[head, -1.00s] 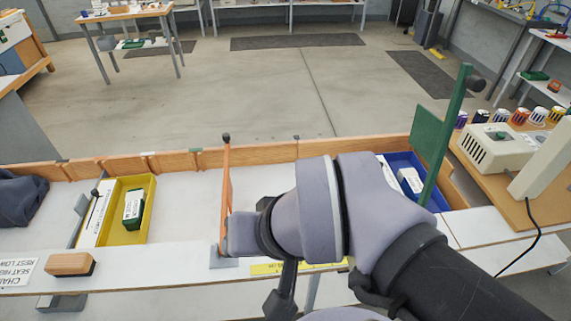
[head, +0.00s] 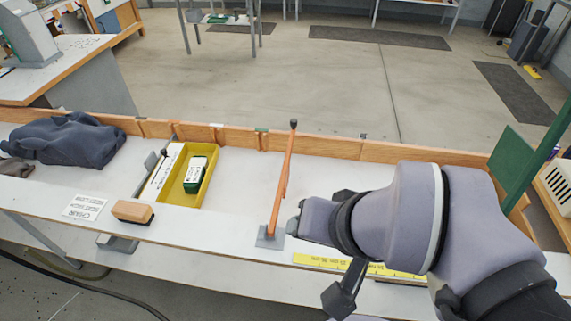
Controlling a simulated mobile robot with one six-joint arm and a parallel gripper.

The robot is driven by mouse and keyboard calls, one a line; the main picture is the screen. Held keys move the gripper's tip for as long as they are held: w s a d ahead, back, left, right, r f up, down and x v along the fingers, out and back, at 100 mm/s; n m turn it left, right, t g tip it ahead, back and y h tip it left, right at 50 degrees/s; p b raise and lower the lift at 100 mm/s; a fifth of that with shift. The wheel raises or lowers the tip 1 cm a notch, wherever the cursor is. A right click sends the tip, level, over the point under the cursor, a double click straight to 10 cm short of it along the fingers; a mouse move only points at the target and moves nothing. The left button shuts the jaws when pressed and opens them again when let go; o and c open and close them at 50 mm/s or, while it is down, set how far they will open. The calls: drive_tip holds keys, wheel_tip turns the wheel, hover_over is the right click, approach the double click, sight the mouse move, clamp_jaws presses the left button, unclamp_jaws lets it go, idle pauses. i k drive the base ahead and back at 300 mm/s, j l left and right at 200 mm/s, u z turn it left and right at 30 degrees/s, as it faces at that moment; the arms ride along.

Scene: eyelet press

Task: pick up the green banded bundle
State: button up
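The green banded bundle (head: 196,174) is a small green block with a white printed band around it. It lies in the yellow tray (head: 209,187) on the white bench, left of the orange post. My arm reaches in from the lower right, and its wrist is right of the orange post, well apart from the bundle. Dark parts of my gripper (head: 341,296) show below the wrist, over the front edge of the bench. The fingertips are not clear, so I cannot tell whether they are open or shut. Nothing covers the bundle.
An orange post (head: 282,185) on a grey foot stands between my wrist and the yellow tray. A wood-topped block (head: 132,211) and a printed card (head: 84,207) lie near the front edge. Dark cloth (head: 75,140) lies at left. A low wooden board (head: 236,136) runs along the back.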

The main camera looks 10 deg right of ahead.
sight(199, 165)
drive_tip(key=i+j+u, duration=0.15)
drive_tip(key=u, duration=0.2)
drive_tip(key=i+j+u, duration=0.1)
drive_tip(key=u, duration=0.25)
drive_tip(key=i+u, duration=0.2)
drive_tip(key=u, duration=0.15)
drive_tip(key=i, duration=0.5)
